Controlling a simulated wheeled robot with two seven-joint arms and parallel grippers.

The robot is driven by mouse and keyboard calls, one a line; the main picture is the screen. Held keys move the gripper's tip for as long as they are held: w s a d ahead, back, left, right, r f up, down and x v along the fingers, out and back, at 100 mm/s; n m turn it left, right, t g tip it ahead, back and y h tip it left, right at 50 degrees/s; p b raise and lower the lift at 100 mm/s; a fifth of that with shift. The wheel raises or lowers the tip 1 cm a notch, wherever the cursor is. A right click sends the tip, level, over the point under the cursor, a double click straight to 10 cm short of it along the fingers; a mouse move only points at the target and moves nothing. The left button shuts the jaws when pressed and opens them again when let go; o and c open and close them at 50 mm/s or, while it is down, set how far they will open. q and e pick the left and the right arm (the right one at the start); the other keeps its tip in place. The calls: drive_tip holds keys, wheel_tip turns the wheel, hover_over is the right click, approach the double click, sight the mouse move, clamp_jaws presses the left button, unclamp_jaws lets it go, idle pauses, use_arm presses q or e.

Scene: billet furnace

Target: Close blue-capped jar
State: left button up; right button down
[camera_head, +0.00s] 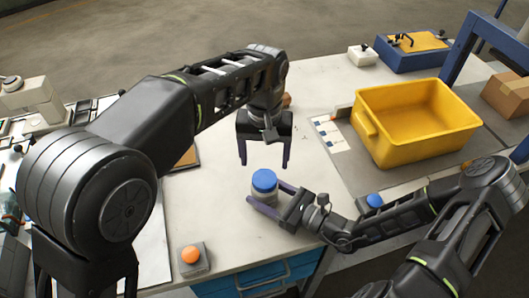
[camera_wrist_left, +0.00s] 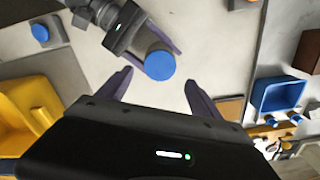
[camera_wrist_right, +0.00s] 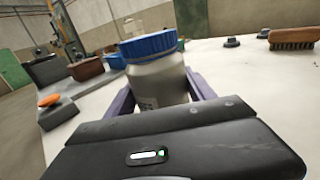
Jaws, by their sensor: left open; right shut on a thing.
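The jar (camera_head: 262,190) is a grey-white cylinder with a blue cap (camera_head: 264,180) on top, standing upright on the white table. In the right wrist view the jar body (camera_wrist_right: 158,82) sits between the purple fingers, with the blue cap (camera_wrist_right: 148,45) resting on its top; I cannot tell how tightly it sits. My right gripper (camera_head: 264,198) is shut on the jar body from the side. My left gripper (camera_head: 264,162) is open and empty, pointing down above and behind the jar. In the left wrist view the blue cap (camera_wrist_left: 160,65) lies beyond the open fingers.
A yellow bin (camera_head: 415,122) stands at the right on a grey mat. An orange button box (camera_head: 190,256) is near the front edge. A blue button box (camera_head: 374,201) is at the right, near my right arm. A brush (camera_wrist_right: 294,38) lies on the table. The table around the jar is clear.

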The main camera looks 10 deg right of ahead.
sight(265, 178)
use_arm(q)
wheel_tip(265, 178, down, 7)
drive_tip(key=shift+r, duration=0.1)
idle(0.3)
drive_tip(key=shift+c, duration=0.5)
drive_tip(key=c, duration=1.4)
drive_tip(key=o, duration=1.7)
drive_tip(key=shift+c, duration=0.2)
wheel_tip(265, 178, up, 12)
use_arm(e)
drive_tip(key=shift+c, duration=1.3)
unclamp_jaws()
